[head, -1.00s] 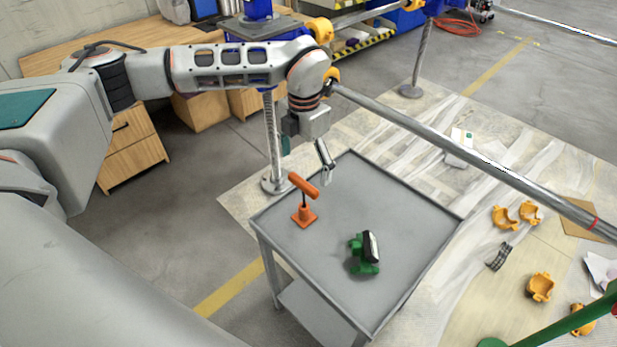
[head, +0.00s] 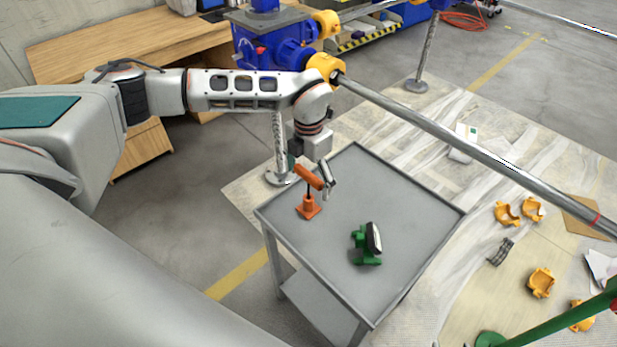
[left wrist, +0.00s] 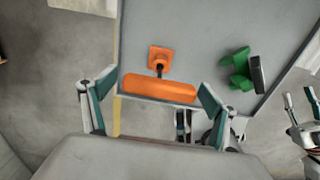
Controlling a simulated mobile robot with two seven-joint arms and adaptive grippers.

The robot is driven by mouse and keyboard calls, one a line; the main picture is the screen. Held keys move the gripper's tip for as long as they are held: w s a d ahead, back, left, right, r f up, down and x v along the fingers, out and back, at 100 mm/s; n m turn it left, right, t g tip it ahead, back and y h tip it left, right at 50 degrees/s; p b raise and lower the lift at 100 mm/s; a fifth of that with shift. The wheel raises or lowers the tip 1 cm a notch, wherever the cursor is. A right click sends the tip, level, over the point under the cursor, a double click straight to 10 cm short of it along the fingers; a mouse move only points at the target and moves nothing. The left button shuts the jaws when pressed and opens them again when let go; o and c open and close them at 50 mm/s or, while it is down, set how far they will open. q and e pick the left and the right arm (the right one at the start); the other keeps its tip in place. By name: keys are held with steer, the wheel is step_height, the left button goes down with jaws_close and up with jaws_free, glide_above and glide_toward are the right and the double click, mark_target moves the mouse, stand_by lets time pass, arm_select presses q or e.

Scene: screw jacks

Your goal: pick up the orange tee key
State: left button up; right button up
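The orange tee key (head: 308,178) stands upright in an orange base (head: 308,208) on the grey cart top, its crossbar uppermost. My left gripper (head: 327,180) is right at the crossbar; part of it is hidden behind the key in the head view. In the left wrist view the crossbar (left wrist: 158,88) lies between the two spread fingers of my left gripper (left wrist: 152,90), with a gap at each end. My left gripper is open. A gripper at the right edge of the left wrist view (left wrist: 302,108) looks like my right one, with its fingers apart.
A green stand (head: 366,246) with a black and white device sits on the grey cart (head: 410,205), right of the key. A metal pole (head: 450,145) crosses behind the cart. Yellow clamps (head: 540,282) lie on the floor at right. The rest of the cart top is clear.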

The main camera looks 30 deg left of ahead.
arm_select(q)
steer(key=c, duration=1.4)
steer(key=shift+r, duration=0.1)
step_height(320, 180, up, 20)
steer(key=shift+f, duration=0.1)
